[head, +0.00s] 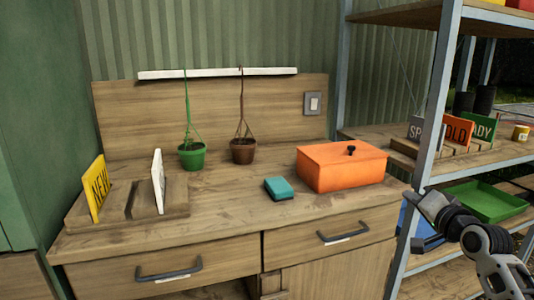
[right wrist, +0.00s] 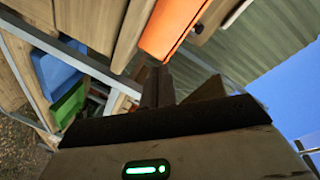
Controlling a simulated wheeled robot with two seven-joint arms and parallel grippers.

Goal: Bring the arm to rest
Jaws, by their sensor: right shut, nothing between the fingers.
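My right gripper (head: 428,205) is at the right of the head view, in front of the shelf post and right of the workbench. It is shut and empty. In the right wrist view its dark fingers (right wrist: 160,88) are together, with nothing held. My right arm comes in from the lower right corner. My left gripper is not in view.
The workbench (head: 225,220) bears an orange box (head: 335,172), a teal block (head: 279,189), two hanging pots and a sign rack. The metal shelf post (head: 436,100) stands close to my gripper. A green tray (head: 485,200) and a blue bin (right wrist: 55,75) are nearby.

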